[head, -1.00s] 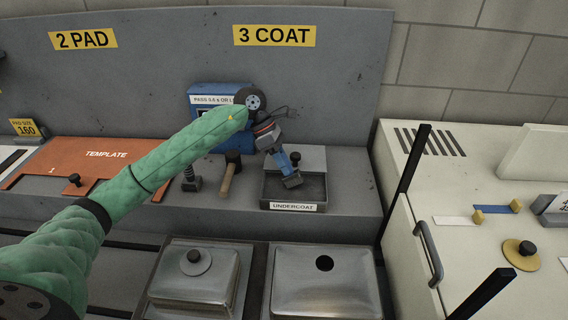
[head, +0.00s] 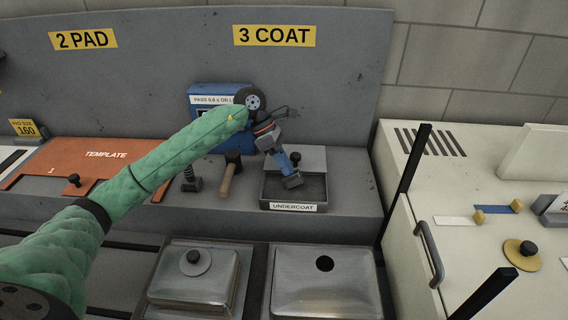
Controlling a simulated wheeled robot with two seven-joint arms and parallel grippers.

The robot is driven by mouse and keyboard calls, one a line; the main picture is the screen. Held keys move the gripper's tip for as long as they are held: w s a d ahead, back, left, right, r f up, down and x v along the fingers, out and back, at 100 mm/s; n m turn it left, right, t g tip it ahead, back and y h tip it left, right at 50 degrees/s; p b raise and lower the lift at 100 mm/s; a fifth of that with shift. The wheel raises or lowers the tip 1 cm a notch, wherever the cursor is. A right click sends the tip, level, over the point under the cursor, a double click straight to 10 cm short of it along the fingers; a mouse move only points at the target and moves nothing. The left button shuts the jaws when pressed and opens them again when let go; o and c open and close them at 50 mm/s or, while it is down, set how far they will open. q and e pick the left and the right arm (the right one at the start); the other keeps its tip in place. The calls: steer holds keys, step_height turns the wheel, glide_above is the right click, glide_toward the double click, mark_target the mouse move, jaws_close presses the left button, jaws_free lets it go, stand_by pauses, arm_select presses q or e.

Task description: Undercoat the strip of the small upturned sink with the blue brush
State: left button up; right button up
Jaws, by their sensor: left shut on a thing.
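My left gripper (head: 266,138) is shut on the blue brush (head: 283,161). The brush tilts down to the right, with its grey head over the dark undercoat tray (head: 319,190). I cannot tell whether the head touches what is in the tray. Two upturned sinks sit in the front racks. The small upturned sink (head: 218,279), at the left, has a round disc with a black knob on top. The larger sink (head: 348,292), at the right, has a dark round hole. I cannot make out a strip on the small sink. My right gripper is not in view.
A wooden-handled tool (head: 227,180) and a dark spring-like tool (head: 190,179) stand left of the tray. A blue box (head: 203,90) is behind my arm. An orange template (head: 100,152) lies at left. A pale cabinet (head: 455,205) with black posts stands at right.

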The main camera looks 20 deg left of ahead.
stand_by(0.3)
arm_select(q)
steer(key=shift+r+p, duration=0.3)
steer(key=shift+r, duration=3.2)
